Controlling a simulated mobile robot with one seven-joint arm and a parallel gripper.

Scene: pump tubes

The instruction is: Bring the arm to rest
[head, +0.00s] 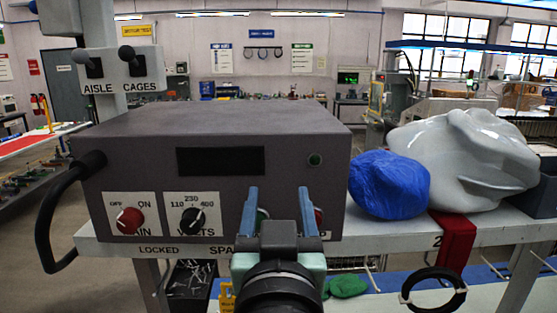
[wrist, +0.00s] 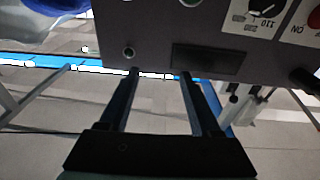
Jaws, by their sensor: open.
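My gripper (head: 277,192) is open, with its two blue fingers apart and pointing up in the head view. It stands in front of the right part of a dark grey control box (head: 215,125) and hides part of its lower front, where bits of a green and a red control show. The fingers look empty. In the wrist view my gripper (wrist: 160,72) also shows two parted fingers, with the box (wrist: 145,22) beyond their tips and turned upside down. Whether the fingertips touch the box cannot be told.
The box has a red knob (head: 129,220), a black knob (head: 193,219) and a dark display (head: 220,161). A blue bundle (head: 390,184) and a glossy white lump (head: 465,160) lie to its right on the bench. A black ring (head: 433,289) hangs below the bench edge.

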